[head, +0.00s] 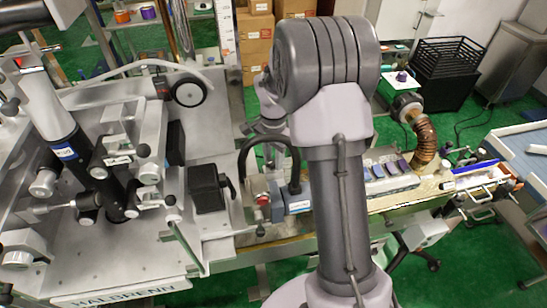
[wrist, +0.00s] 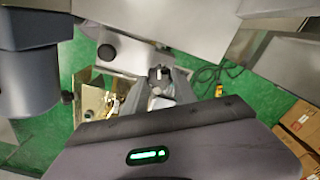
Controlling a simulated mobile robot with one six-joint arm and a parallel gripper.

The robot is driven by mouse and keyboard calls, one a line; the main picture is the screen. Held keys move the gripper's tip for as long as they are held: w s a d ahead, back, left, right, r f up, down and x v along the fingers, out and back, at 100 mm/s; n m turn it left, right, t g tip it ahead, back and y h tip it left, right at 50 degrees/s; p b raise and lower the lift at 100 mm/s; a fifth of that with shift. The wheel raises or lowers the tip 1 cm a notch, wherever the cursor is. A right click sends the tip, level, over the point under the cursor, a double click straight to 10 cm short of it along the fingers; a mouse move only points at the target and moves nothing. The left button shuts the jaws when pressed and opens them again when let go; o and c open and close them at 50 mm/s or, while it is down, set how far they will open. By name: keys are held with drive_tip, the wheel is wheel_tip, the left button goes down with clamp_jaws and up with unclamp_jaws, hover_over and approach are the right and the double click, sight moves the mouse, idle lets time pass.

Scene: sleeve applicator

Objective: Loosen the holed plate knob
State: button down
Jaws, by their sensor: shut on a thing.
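In the wrist view, a small dark knob (wrist: 159,73) with a pale part at its middle sits at the tips of my gripper (wrist: 160,80). I take it to be the holed plate knob. The grey fingers reach up from the dark gripper body and are shut on the knob. The plate's hole and the knob's stem cannot be made out. In the head view, my arm blocks the gripper and the knob.
Another dark knob (wrist: 106,52) on a pale metal block is close left of the fingers. Metal panels crowd the top. In the head view, the applicator machine (head: 120,110) fills the left, and cardboard boxes (head: 255,35) stand behind.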

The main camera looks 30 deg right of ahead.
sight(273, 161)
drive_tip(key=c, duration=1)
unclamp_jaws()
wheel_tip(273, 161, up, 18)
drive_tip(key=p, duration=0.2)
drive_tip(key=shift+f+p, duration=0.25)
drive_tip(key=shift+p, duration=0.05)
